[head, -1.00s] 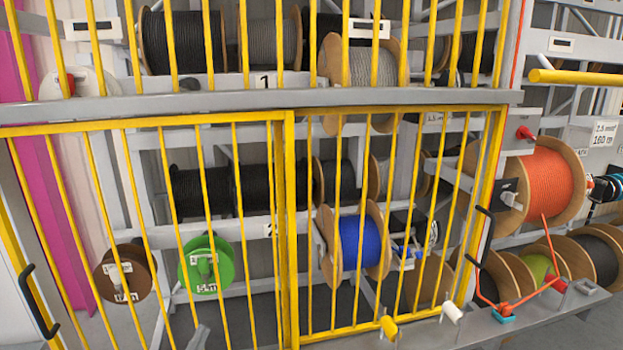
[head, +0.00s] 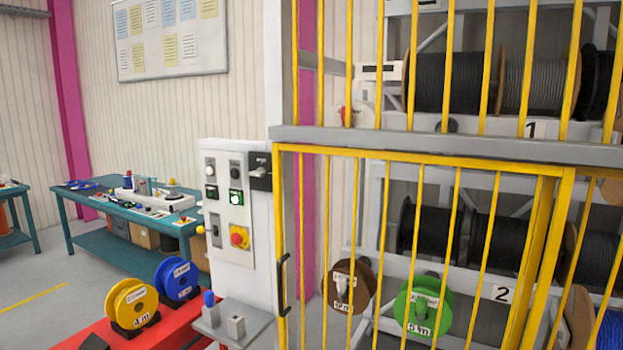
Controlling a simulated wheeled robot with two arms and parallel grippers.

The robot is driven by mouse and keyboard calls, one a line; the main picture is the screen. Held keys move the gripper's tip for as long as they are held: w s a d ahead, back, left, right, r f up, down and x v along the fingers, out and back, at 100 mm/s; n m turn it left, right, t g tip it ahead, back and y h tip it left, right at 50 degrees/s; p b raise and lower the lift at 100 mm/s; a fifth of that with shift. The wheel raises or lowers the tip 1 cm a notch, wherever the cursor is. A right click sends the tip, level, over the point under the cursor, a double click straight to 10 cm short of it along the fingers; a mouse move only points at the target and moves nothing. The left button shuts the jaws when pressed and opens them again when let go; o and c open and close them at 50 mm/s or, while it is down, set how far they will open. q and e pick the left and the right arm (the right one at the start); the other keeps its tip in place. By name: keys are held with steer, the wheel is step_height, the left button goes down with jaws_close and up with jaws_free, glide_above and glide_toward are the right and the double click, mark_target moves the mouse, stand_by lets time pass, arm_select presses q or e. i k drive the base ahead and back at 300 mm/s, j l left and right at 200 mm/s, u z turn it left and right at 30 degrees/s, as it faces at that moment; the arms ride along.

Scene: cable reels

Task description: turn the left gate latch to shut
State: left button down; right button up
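The left gate latch appears to be the black plate with a small grey lever (head: 260,170), on the white control cabinet at the gate's left edge in the head view. The lever looks roughly level, but it is too small to tell its exact setting. The left yellow barred gate (head: 420,165) stands in its frame and looks closed. It has a black pull handle (head: 283,285) on its left side. Neither of my grippers is in view.
The control cabinet (head: 228,270) carries buttons and a red and yellow stop knob (head: 240,237). A grey shelf (head: 235,325) juts out below. A red surface with yellow (head: 130,304) and blue reels (head: 176,280) stands lower left. A teal workbench (head: 125,212) is behind.

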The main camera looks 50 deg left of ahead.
mark_target(260, 173)
steer(key=u, duration=1.75)
